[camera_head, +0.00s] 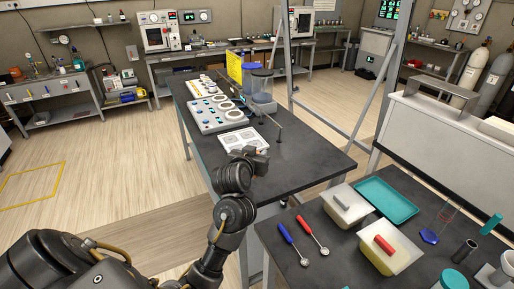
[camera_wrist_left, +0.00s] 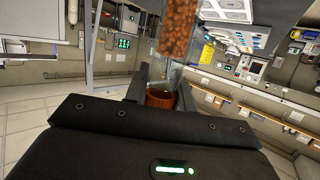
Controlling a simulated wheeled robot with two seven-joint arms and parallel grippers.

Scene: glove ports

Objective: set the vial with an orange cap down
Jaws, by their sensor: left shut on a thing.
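My left gripper (camera_head: 258,156) is over the near part of the long dark table (camera_head: 300,150), close to a white tray with square recesses (camera_head: 243,139). In the left wrist view its two fingers (camera_wrist_left: 160,90) are shut on the vial. The orange cap (camera_wrist_left: 160,97) shows between the fingers, with clear glass and brown granular contents (camera_wrist_left: 180,35) beyond it. The head view does not show the vial clearly, and I cannot tell whether its base touches anything. My right gripper is not in view.
Past the white tray stand a panel with round openings (camera_head: 218,112), clear blue-based containers (camera_head: 262,88) and a yellow sign (camera_head: 235,66). A nearer table at right holds red (camera_head: 312,235) and blue (camera_head: 293,240) spoons, tubs and a teal tray (camera_head: 386,201). The long table's right part is clear.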

